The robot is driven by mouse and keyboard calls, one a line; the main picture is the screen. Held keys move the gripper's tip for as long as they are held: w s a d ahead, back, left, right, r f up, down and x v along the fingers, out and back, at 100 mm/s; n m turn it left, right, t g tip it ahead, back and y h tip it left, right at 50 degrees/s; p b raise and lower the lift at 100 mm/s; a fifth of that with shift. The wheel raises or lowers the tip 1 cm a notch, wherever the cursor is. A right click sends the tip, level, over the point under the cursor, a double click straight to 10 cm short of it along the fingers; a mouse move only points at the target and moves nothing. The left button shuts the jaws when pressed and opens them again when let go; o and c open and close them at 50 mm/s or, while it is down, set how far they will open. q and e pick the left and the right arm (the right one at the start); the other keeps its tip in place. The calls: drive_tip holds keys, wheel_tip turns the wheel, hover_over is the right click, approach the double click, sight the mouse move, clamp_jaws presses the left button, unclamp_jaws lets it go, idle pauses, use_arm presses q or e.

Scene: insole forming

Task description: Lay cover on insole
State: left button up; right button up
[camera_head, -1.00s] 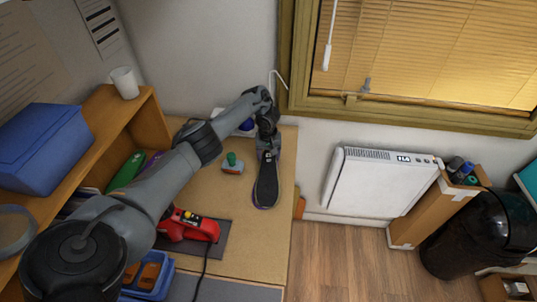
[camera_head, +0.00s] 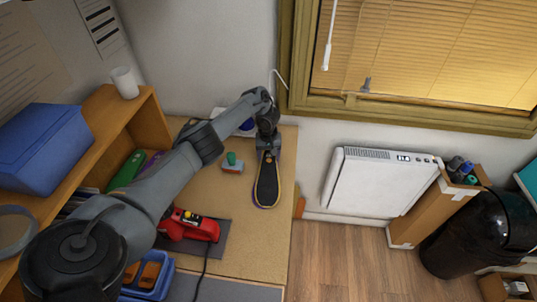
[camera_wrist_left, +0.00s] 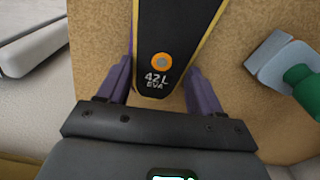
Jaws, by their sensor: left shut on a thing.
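In the left wrist view the piece (camera_wrist_left: 178,35) bears an orange dot and the mark "42L EVA". I cannot tell cover from insole by sight. My left gripper (camera_head: 268,150) is at its narrow far end. In the wrist view its purple fingers (camera_wrist_left: 160,88) are on either side of that end. My right gripper is not in view.
A green-handled tool (camera_head: 232,164) stands left of the piece. A red device (camera_head: 190,225) with a cable sits on a dark mat. The wooden shelf (camera_head: 152,118) is at the left. The table's right edge is close to the piece.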

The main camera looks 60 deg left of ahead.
use_arm(q)
drive_tip(key=shift+s+a+f, duration=0.1)
drive_tip(key=shift+s+f, duration=0.1)
drive_tip(key=shift+f, duration=0.3)
drive_tip(key=o, duration=0.9)
drive_tip(key=shift+o, duration=1.1)
drive_tip(key=shift+s+a, duration=0.1)
drive_tip(key=shift+s, duration=0.05)
drive_tip(key=shift+r, duration=0.35)
wheel_tip(320, 180, up, 11)
drive_tip(key=p, duration=0.9)
drive_tip(key=shift+d, duration=0.2)
drive_tip(key=shift+r, duration=0.1)
